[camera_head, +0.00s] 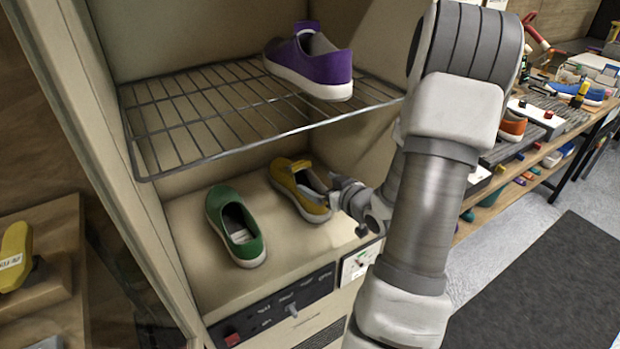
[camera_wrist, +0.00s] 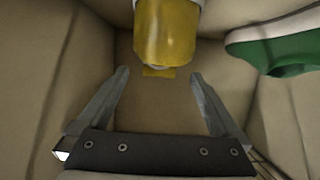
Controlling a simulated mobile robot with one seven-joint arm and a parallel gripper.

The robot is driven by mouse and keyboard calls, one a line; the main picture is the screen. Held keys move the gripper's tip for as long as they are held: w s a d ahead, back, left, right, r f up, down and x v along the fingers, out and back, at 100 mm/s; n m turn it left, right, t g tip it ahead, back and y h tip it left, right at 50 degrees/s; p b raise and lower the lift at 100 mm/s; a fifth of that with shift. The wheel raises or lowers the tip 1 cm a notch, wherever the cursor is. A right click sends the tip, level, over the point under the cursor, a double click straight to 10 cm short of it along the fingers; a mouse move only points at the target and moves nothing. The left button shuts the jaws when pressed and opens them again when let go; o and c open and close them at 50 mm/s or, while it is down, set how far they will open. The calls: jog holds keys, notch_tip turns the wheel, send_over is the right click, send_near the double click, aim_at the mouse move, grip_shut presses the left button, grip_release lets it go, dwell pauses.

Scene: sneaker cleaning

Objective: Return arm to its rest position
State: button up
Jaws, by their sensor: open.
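My arm reaches into an open cabinet from the right in the head view. My gripper (camera_wrist: 160,85) is open, its two fingers apart with nothing between them. A yellow shoe (camera_head: 302,190) stands on the cabinet floor right by my gripper; in the wrist view the yellow shoe (camera_wrist: 164,35) lies just beyond the fingertips, its heel towards them. I cannot tell from the head view whether the gripper touches it.
A green shoe (camera_head: 236,226) stands left of the yellow one. A purple shoe (camera_head: 310,66) sits on the wire rack (camera_head: 200,120) above. The cabinet's side wall (camera_head: 95,130) is at left. A workbench with shoes and tools stands at right. A dark mat (camera_head: 550,290) covers open floor.

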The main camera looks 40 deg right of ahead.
jog(key=shift+v, duration=1.05)
